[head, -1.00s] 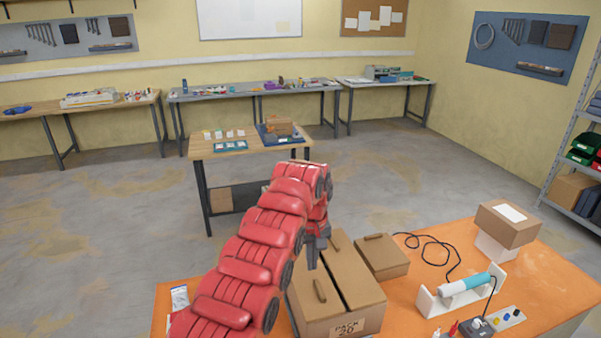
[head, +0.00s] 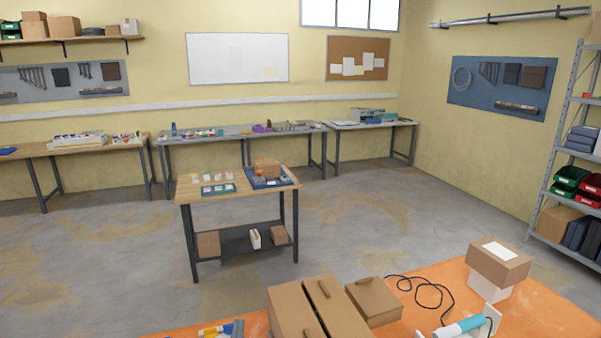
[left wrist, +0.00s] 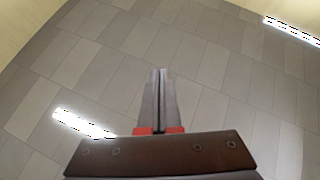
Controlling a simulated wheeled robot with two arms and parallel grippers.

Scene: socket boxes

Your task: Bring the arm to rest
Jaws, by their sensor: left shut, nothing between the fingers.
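My left gripper (left wrist: 160,100) shows in the left wrist view, its two straight grey fingers together with nothing between them. Behind the fingers is a grey surface of panels with bright strips; no table or box is near them. In the head view I see neither gripper nor arm. At the bottom of that view, a large brown box (head: 293,314) with lids and handles stands on the orange table (head: 545,305), cut off by the frame's lower edge. A smaller brown box (head: 374,302) is just right of it.
A brown box on a white one (head: 489,285), a black cable (head: 436,289) and a turquoise-and-white tool (head: 462,327) are on the table's right. A wooden workbench (head: 205,192) stands beyond, with open floor (head: 375,220) around it. A shelf rack (head: 560,150) is at the right.

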